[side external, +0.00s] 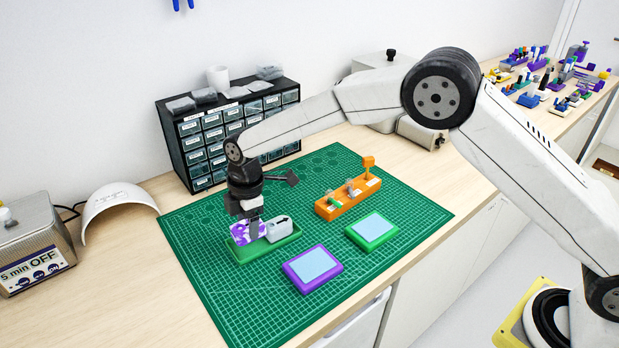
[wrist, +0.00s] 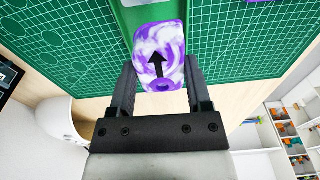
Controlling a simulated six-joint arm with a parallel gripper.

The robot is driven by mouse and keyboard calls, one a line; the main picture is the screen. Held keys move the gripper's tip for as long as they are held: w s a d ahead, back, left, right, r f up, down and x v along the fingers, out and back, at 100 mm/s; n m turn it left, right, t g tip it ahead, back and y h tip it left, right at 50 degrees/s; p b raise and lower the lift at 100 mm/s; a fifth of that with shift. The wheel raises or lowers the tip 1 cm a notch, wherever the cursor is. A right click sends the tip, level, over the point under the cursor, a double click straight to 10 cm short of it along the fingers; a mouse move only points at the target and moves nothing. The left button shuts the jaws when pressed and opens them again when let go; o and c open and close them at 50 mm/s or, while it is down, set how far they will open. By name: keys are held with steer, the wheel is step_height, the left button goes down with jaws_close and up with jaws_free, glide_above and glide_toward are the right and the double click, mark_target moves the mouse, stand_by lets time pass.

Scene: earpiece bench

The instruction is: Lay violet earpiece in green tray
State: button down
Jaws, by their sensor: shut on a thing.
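The violet earpiece (side external: 240,234) is marbled violet and white, and in the wrist view (wrist: 160,45) it carries a black arrow and a violet ring. My gripper (side external: 254,230) points down and is shut on it, with one finger on each side in the wrist view (wrist: 159,85). The earpiece is at the left end of a long green stand (side external: 266,248); I cannot tell whether it touches the stand. The green tray (side external: 390,238), with a light-blue pad, lies to the right on the mat and is empty.
A grey earpiece (side external: 280,228) with a black arrow is on the stand's right part, close to my gripper. An empty violet tray (side external: 294,282) lies between stand and green tray. An orange rack (side external: 345,203) with small parts stands behind. Drawers (side external: 215,150) stand at the back.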

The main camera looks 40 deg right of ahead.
mark_target(247, 223)
steer(key=shift+w+f, duration=0.15)
steer(key=shift+f, duration=0.05)
steer(key=shift+w+a+f, duration=0.1)
steer(key=shift+f, duration=1.5)
steer(key=shift+f, duration=0.15)
jaws_free()
steer(key=r, duration=0.8)
steer(key=d+r, duration=0.1)
steer(key=r, duration=0.3)
steer(key=shift+r, duration=0.15)
